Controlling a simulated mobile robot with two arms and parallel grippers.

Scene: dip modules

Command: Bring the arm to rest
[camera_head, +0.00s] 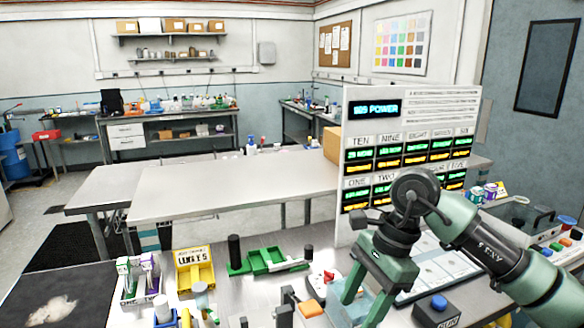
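My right arm (500,250) comes in from the right, green and black. Its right gripper (359,308) points down over the front workbench, in front of the display panel. Its two green fingers stand apart. A pale blue clear block or box (364,300) shows between and behind them; I see no grip on it. My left arm and gripper are not in view.
The panel (410,108) with lit displays stands behind the arm. The white table (235,190) behind is mostly clear.

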